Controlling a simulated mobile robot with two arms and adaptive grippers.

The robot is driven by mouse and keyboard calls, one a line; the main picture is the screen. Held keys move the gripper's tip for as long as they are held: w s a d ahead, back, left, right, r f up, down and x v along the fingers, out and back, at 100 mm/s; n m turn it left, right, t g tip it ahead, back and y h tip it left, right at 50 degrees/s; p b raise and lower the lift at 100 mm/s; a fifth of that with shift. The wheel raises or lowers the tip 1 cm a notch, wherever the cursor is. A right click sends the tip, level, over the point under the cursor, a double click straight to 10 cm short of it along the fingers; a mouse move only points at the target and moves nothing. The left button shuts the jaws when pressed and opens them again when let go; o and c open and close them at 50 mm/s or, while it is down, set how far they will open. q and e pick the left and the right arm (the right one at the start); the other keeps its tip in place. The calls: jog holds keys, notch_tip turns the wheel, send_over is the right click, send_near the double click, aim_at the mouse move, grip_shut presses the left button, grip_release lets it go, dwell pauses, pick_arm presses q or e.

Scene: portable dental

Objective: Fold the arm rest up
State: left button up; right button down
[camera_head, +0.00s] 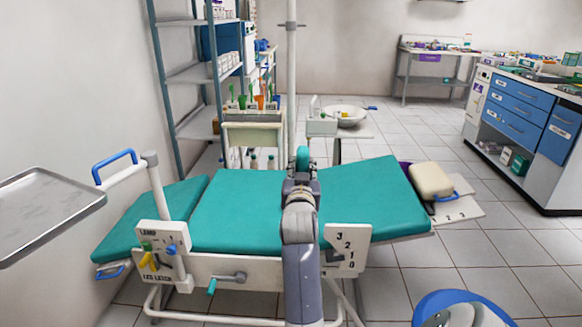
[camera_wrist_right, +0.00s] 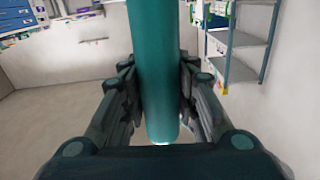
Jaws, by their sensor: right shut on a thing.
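My right gripper (camera_head: 301,172) reaches over the middle of the teal dental couch (camera_head: 370,200). It is shut on the arm rest (camera_head: 303,158), of which only a small teal end shows beyond the fingers in the head view. In the right wrist view the arm rest is a long teal padded bar (camera_wrist_right: 158,70) between the two dark fingers (camera_wrist_right: 160,100), one on each side. Its lower end shows just past the fingers. The arm rest's joint to the couch is hidden. My left gripper is not in view.
A metal tray (camera_head: 45,208) juts in at the left. A white post (camera_head: 291,80) rises behind the couch. A panel marked 3 2 1 0 (camera_head: 348,248) and a teal-handled crank (camera_head: 222,281) are on the near side. A blue stool (camera_head: 455,305) stands at front right.

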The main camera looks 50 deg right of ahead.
aim_at(307, 149)
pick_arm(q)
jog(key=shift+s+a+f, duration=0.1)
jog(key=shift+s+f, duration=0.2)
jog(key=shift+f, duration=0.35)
pick_arm(e)
jog(key=shift+s+d+f+m, duration=0.1)
jog(key=shift+s+d+m, duration=0.2)
jog(key=shift+m, duration=0.1)
jog(key=c, duration=1.3)
grip_release()
jog(key=shift+o, duration=0.3)
jog(key=shift+s+d, duration=0.1)
jog(key=shift+r, duration=0.2)
notch_tip(307, 149, up, 10)
jog(key=shift+f, duration=0.2)
jog(key=shift+f, duration=0.1)
